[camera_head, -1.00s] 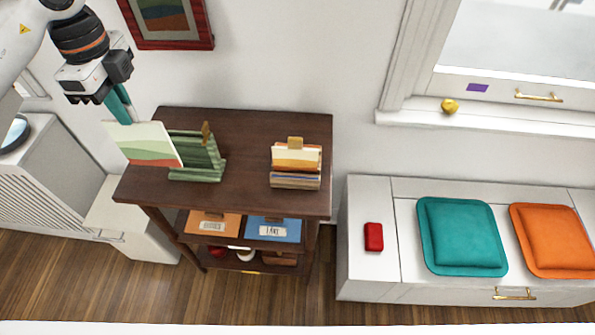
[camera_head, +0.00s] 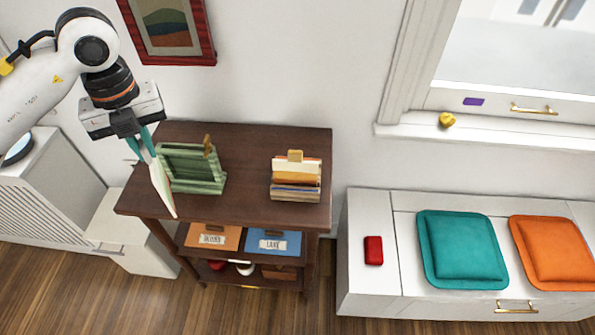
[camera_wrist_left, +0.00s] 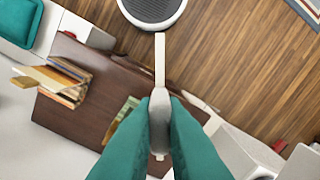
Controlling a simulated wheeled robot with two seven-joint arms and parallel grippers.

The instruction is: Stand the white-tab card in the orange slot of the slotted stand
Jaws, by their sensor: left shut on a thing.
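My left gripper (camera_head: 143,146) is shut on a thin card (camera_head: 162,190), which hangs nearly edge-on beside the table's left part. In the left wrist view, the teal fingers (camera_wrist_left: 160,125) pinch the card's pale grip, and the card (camera_wrist_left: 160,60) shows as a narrow edge; its tab colour is unclear. A green ridged stand (camera_head: 193,182) with a brown tab (camera_head: 207,143) is just right of the card. A striped stand (camera_head: 296,194) with orange, brown and blue bands and a tan-tabbed card (camera_head: 295,164) stands farther right. I cannot tell an orange slot clearly. My right gripper is out of view.
Both stands are on a dark wooden table (camera_head: 245,160), with bare top between them. Its lower shelf holds an orange labelled piece (camera_head: 228,232) and a blue one (camera_head: 285,235). A framed picture (camera_head: 170,30) hangs behind. A white bench (camera_head: 370,205) with cushions is right.

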